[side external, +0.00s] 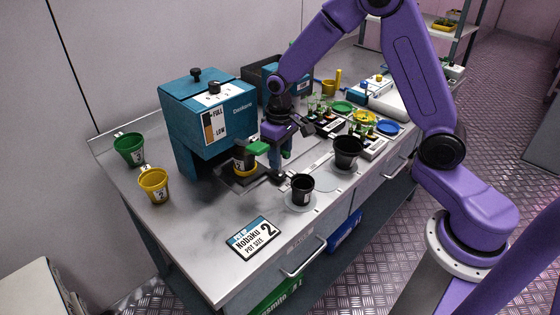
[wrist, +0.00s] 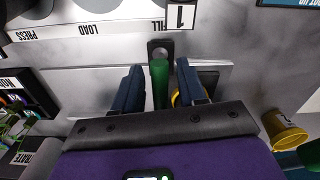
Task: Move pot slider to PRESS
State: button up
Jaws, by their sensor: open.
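The pot slider's green upright handle (wrist: 159,82) stands between the two blue fingers of my gripper (wrist: 160,68) in the wrist view. The fingers are open, with visible gaps on both sides of the handle. A black slotted piece (wrist: 160,50) lies just beyond it, by the FILL end of the label strip (wrist: 90,30). On that strip PRESS is at far left, LOAD in the middle and FILL at right. In the side view my gripper (side external: 278,160) is low in front of the blue dispenser (side external: 205,120). A yellow pot (side external: 243,166) stands at the dispenser's foot, partly hidden.
A black pot (side external: 302,190) and another black pot (side external: 347,150) stand right of my gripper. A green pot (side external: 129,150) and a yellow pot (side external: 154,185) stand at left. A pot-size card (side external: 253,237) lies at the front. Seedling trays and coloured saucers crowd the right.

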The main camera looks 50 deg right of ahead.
jog(key=shift+f, duration=1.25)
grip_shut()
jog(key=d, duration=2)
jog(key=shift+d, duration=0.35)
grip_release()
notch_tip(320, 180, up, 18)
jog(key=shift+f, duration=0.25)
